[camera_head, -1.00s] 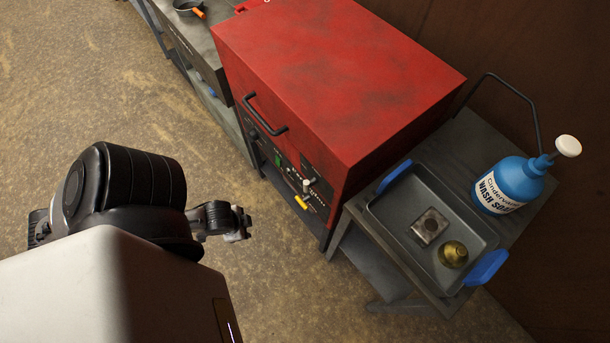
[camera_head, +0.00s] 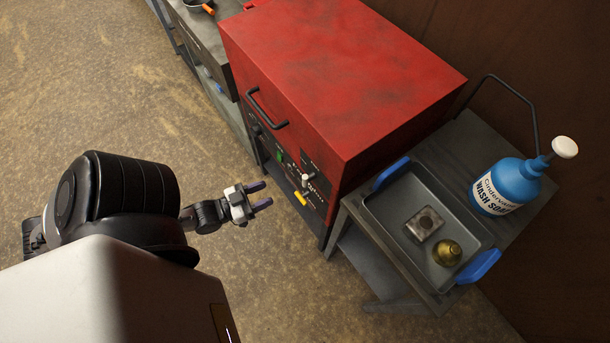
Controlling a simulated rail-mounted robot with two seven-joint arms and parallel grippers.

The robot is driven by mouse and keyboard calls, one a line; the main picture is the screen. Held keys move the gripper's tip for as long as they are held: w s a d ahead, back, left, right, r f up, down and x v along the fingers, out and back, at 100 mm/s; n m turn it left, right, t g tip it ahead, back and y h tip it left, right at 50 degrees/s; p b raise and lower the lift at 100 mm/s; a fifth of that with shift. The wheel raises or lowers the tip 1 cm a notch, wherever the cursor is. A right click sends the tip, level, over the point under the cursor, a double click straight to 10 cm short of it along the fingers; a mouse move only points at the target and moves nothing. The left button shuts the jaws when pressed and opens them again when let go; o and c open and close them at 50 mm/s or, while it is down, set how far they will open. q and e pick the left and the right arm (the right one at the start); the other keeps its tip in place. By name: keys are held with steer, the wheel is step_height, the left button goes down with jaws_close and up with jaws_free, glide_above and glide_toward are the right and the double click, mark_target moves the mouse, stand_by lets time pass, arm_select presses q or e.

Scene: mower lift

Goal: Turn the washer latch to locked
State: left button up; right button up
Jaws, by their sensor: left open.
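The red washer (camera_head: 340,75) stands in the middle of the head view, with a black bar handle (camera_head: 266,110) on its front. Below the handle, the front panel carries a small pale upright knob or lever (camera_head: 305,181), a yellow piece (camera_head: 300,198) and a green switch (camera_head: 279,155). I cannot tell which of these is the latch or how it is set. My left gripper (camera_head: 265,195) is open and empty, its two fingers pointing at the panel from the left, apart from it. My right gripper is not in view.
A grey side table (camera_head: 455,150) at the right holds a grey tray (camera_head: 381,209) with blue handles, a square metal piece (camera_head: 424,223) and a brass piece (camera_head: 447,252). A blue soap bottle (camera_head: 505,187) stands beside it. The floor left of the washer is clear.

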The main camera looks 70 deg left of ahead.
mark_target(305, 177)
arm_select(q)
steer(key=w+b, duration=0.1)
steer(key=w, duration=1.2)
steer(key=shift+w, duration=0.2)
steer(key=shift+c, duration=0.2)
